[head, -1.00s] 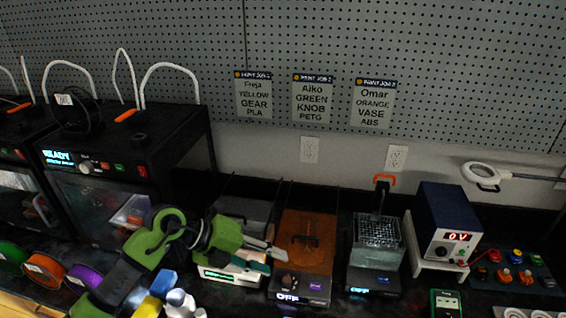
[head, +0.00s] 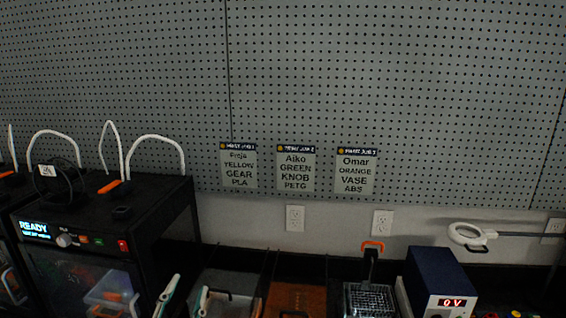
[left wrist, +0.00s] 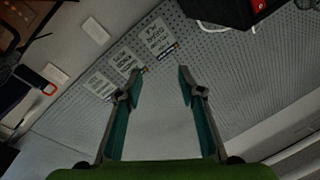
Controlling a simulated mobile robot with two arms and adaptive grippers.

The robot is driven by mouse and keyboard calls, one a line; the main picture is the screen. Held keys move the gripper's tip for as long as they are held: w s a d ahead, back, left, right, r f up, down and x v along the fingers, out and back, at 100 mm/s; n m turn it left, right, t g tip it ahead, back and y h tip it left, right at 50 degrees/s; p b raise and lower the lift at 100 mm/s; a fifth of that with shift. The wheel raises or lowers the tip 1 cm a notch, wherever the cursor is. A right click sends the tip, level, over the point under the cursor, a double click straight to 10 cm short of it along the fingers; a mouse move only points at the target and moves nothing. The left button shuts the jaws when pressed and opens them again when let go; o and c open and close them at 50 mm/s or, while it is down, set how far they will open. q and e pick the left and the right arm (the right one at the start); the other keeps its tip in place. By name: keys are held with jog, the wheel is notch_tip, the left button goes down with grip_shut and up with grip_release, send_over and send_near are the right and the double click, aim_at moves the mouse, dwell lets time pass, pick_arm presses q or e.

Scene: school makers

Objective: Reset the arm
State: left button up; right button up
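My left gripper (head: 186,292) shows at the bottom edge of the head view, in front of the bench, with only its fingertips in the picture. In the left wrist view my left gripper (left wrist: 158,78) has its two teal-lined fingers wide apart with nothing between them. Beyond the fingers in that view is the pegboard wall, seen tilted. My right gripper is in neither view.
A black 3D printer (head: 125,215) with a READY display stands at the left. An orange-brown plate device (head: 295,298), a wire basket (head: 370,300) and a blue power supply (head: 437,275) line the bench. Job cards (head: 296,170) hang on the pegboard (head: 400,80).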

pick_arm(q)
jog(key=s+a+f+n+g+y, duration=0.35)
jog(key=s+f+g, duration=0.2)
jog(key=f, duration=0.45)
jog(key=s+d+f+n+g+h, duration=0.1)
jog(key=s+d+f+g+h, duration=0.1)
jog(key=s+f+g, duration=0.55)
jog(key=s+d+f+g+h, duration=0.1)
jog(key=s+f+g, duration=0.2)
jog(key=s+f, duration=0.9)
jog(key=s+f+b, duration=0.2)
jog(key=f, duration=1)
jog(key=s+f+b, duration=0.1)
jog(key=s+f, duration=0.2)
jog(key=f, duration=0.9)
jog(key=s+a+f+g+b, duration=0.2)
jog(key=s+a+f+b, duration=0.1)
jog(key=s+f, duration=1.4)
notch_tip(320, 180, down, 4)
jog(key=shift+s+r, duration=0.15)
jog(key=shift+r, duration=0.1)
